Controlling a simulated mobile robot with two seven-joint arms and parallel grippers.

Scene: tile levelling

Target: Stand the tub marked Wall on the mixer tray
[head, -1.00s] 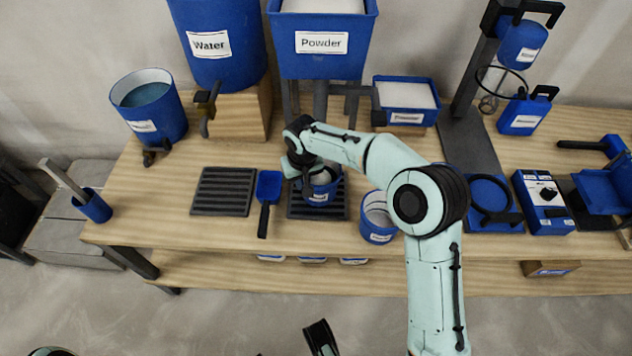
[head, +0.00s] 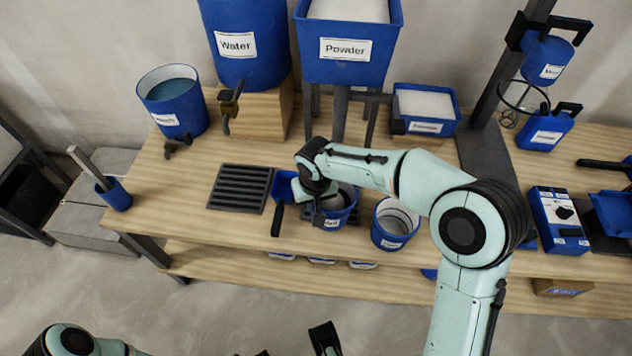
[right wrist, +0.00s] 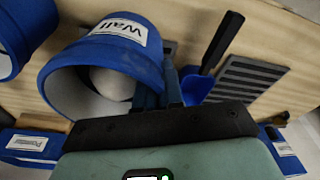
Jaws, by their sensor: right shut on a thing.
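The blue tub marked Wall (head: 338,220) is at the front of the bench, by a dark slatted tray (head: 364,216) partly hidden behind it. My right gripper (head: 322,203) is shut on its rim. In the right wrist view the tub (right wrist: 100,60) is large, with its label upside down and something pale inside. I cannot tell how far its base is off the tray. A mixer stand with a whisk rises at right; its dark grey base plate (head: 484,155) is bare near the column. Dark fingers of my left gripper (head: 300,345) show at the bottom edge; their opening is unclear.
A second blue tub (head: 393,222) stands just right of the held one. A blue scoop (head: 279,205) and another slatted tray (head: 240,188) lie left. A powder box (head: 424,110) stands behind. My right arm hides part of the bench at right.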

